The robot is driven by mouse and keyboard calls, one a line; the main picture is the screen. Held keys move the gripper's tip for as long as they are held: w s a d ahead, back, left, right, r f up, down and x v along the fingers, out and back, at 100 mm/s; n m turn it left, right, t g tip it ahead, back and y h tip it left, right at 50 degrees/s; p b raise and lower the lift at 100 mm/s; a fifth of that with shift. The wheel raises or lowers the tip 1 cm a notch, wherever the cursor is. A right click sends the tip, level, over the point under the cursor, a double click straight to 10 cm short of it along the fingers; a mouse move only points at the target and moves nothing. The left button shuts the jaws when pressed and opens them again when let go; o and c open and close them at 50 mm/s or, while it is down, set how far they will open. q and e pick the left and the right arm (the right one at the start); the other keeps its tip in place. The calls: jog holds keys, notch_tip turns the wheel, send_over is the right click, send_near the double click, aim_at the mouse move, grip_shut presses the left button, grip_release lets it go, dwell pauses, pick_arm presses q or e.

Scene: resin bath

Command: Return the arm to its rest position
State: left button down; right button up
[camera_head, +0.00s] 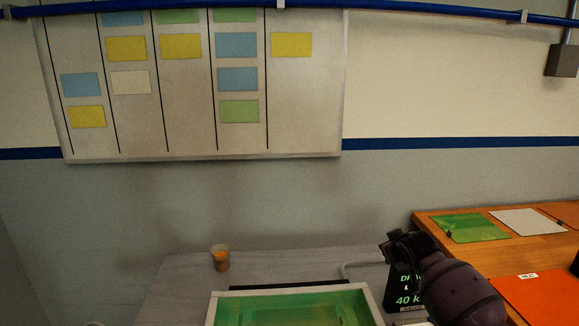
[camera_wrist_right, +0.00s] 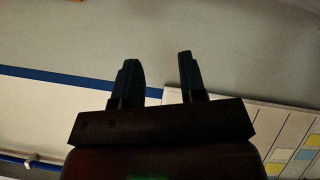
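My right arm comes in from the lower right in the head view, over the right part of the grey table (camera_head: 180,285). Its gripper (camera_head: 392,243) is raised beside the dark display with green text (camera_head: 407,299), partly covering it. In the right wrist view my right gripper (camera_wrist_right: 157,75) has its two dark fingers apart, with nothing between them but the wall behind. My left gripper does not show in either view.
A white-rimmed bath (camera_head: 375,303) with green inside stands at the bottom centre. A small cup with orange-brown contents (camera_head: 221,259) stands behind it to the left. A wooden table (camera_head: 480,259) with green, white and orange sheets is at right. A board with coloured cards (camera_head: 305,110) hangs on the wall.

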jog(key=s+a+f+t+y, duration=0.1)
jog(key=s+a+f+t, duration=0.15)
jog(key=s, duration=0.75)
jog(key=s+a+f+t+y, duration=0.2)
jog(key=s+a+f, duration=0.15)
jog(key=s, duration=0.55)
jog(key=s+d+f+m+g+h, duration=0.1)
jog(key=s+f, duration=0.5)
jog(key=s, duration=0.6)
jog(key=s+d+f+m+g+h, duration=0.2)
jog(key=s+f, duration=0.5)
jog(key=s, duration=0.6)
jog(key=shift+s+d+g, duration=0.25)
jog(key=shift+d+g, duration=0.1)
jog(key=shift+d, duration=0.55)
